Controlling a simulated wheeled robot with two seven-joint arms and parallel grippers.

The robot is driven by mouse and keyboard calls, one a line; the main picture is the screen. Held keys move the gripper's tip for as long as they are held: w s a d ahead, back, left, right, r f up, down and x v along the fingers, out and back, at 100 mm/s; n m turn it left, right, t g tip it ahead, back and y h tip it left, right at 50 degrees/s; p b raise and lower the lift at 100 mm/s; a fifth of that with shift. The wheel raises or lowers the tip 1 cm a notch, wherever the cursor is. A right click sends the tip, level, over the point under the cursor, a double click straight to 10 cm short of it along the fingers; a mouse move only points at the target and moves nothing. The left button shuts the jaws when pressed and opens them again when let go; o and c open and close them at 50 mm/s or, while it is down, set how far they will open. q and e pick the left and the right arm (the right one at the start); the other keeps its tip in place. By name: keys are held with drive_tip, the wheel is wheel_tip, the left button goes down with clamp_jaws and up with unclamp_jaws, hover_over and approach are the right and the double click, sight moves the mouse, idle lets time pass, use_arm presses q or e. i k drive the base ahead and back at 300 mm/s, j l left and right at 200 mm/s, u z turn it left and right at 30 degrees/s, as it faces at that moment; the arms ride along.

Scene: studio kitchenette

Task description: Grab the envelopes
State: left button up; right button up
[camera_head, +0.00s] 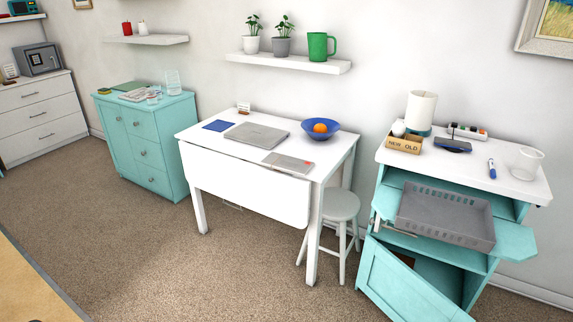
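I cannot tell for sure which things are the envelopes. A flat pale grey item with a small red mark (289,163) lies at the front right of the white table (195,133). Pale flat items (135,96) lie on the teal dresser (160,120) to its left, too small to identify. Neither of my grippers is in view.
A closed grey laptop (257,135) and a blue bowl (319,133) with an orange fruit (320,128) share the white table. A stool (341,207) stands beneath its right end. The teal cabinet (385,280) has an open door and a grey basket (446,219). Carpet (150,245) in front is clear.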

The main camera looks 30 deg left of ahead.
sight(298, 167)
drive_tip(key=i+j, duration=0.55)
drive_tip(key=j, duration=0.2)
drive_tip(key=i+j, duration=0.6)
drive_tip(key=j, duration=0.15)
drive_tip(key=i+j, duration=0.55)
drive_tip(key=j, duration=0.2)
drive_tip(key=u, duration=0.05)
